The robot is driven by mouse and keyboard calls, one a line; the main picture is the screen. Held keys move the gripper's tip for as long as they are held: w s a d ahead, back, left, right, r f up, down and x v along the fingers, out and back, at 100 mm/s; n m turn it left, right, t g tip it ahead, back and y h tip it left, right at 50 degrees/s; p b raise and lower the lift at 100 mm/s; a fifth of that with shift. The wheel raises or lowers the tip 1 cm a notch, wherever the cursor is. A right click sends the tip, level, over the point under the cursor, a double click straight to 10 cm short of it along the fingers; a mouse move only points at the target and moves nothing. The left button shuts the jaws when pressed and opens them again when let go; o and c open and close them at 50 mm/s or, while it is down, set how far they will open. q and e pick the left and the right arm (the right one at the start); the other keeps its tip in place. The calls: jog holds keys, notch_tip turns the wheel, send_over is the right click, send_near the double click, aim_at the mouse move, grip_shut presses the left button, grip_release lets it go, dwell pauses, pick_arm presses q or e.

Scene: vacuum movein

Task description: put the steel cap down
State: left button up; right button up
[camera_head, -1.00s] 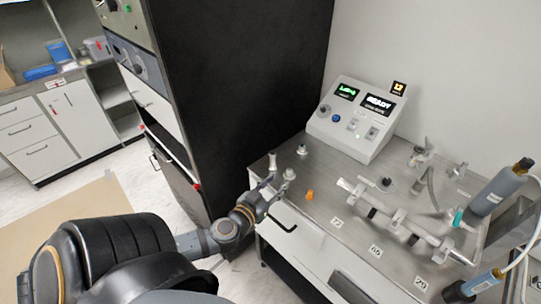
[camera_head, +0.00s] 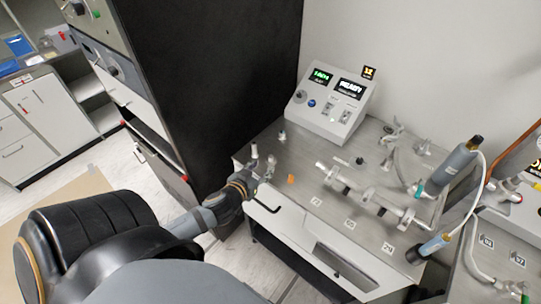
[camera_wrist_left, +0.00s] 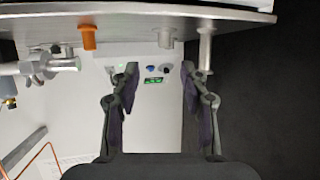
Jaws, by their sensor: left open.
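A short steel cap (camera_head: 271,163) stands on the steel bench top near its front left corner; in the left wrist view, where the scene appears upside down, it shows at the top (camera_wrist_left: 167,38). My left gripper (camera_head: 260,176) is at the bench's front left edge, close to the cap. In the left wrist view its two fingers (camera_wrist_left: 159,75) are spread with nothing held between them, and the cap appears clear of them. A slimmer steel post (camera_wrist_left: 205,48) stands beside the cap and overlaps one finger in that view. My right gripper is not in view.
An orange piece (camera_head: 291,179) stands right of the cap. A small fitting (camera_head: 282,136) stands behind. A control box (camera_head: 333,103) is at the bench's back, and a steel tube assembly (camera_head: 370,192) lies to the right. A tall black cabinet (camera_head: 215,80) rises at left.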

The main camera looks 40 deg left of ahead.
aim_at(271, 158)
pick_arm(q)
jog(key=x, duration=0.5)
jog(key=shift+w+a, duration=0.2)
jog(key=shift+w, duration=0.1)
jog(key=x, duration=0.2)
jog(key=p+x, duration=0.1)
jog(key=x, duration=0.1)
jog(key=shift+w+a+f, duration=0.15)
jog(key=shift+a+f, duration=0.1)
jog(key=shift+r, duration=0.1)
jog(key=shift+c, duration=0.9)
grip_shut()
